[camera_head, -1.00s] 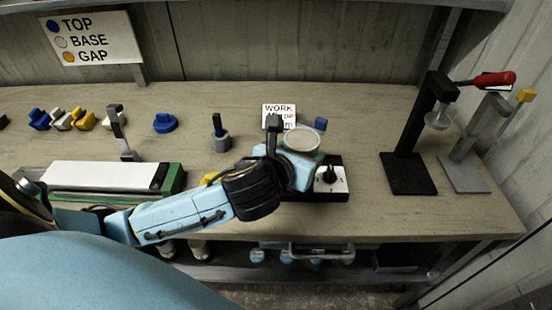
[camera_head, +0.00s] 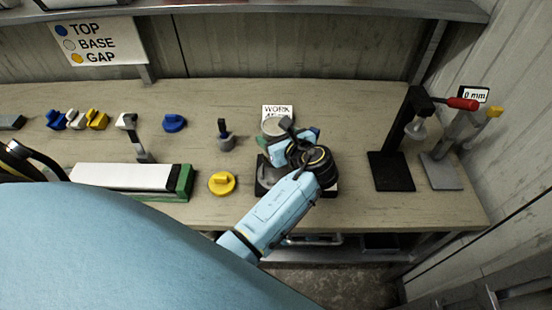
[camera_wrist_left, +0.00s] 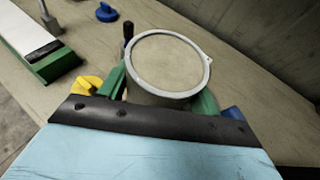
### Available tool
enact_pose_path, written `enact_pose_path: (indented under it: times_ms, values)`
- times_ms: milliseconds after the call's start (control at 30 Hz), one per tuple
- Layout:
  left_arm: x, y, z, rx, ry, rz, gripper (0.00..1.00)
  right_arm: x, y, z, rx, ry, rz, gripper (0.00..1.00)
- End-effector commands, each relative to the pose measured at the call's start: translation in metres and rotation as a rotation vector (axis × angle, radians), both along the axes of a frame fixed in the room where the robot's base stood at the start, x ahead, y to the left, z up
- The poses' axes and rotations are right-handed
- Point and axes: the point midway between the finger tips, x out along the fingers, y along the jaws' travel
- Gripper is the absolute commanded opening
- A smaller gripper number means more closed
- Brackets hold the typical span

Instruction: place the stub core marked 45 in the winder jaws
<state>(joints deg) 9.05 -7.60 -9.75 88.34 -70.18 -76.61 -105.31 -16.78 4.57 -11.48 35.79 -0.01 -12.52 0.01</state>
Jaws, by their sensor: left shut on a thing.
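The stub core (camera_head: 275,127) is a short upright cylinder with a pale round top and a white rim. It shows large in the left wrist view (camera_wrist_left: 168,64), directly ahead of the gripper's dark bar. I can read no 45 on it. My left gripper (camera_head: 284,138) is shut on it; its fingertips are mostly hidden. Green parts of the winder (camera_wrist_left: 206,102) show on both sides of the core, and the winder's black base (camera_head: 262,186) shows beneath my arm. I cannot tell whether the core rests between the jaws or hangs above them. My right gripper is out of view.
A yellow piece (camera_head: 222,183) lies left of the winder, and a dark-topped post (camera_head: 225,137) stands behind it. A long white block (camera_head: 122,176) in a green-ended holder lies farther left. Two stands, one black (camera_head: 392,172), are at right. A WORK sign (camera_head: 278,111) is behind.

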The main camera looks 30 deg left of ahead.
Motion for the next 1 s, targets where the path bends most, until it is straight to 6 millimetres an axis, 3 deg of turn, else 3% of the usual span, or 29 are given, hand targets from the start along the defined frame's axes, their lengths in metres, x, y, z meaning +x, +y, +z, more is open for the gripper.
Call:
enact_pose_path:
  times_ms: [100,533,1000]
  values:
    - [0.001,0.001,-0.021,0.004,0.0,-0.001,0.43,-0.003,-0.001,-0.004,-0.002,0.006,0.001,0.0]
    - [0.001,0.001,-0.068,0.003,-0.003,-0.003,0.43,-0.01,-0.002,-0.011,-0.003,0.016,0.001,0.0]
    - [0.001,0.001,-0.075,0.002,-0.005,-0.003,0.43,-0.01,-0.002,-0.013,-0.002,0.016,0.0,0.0]
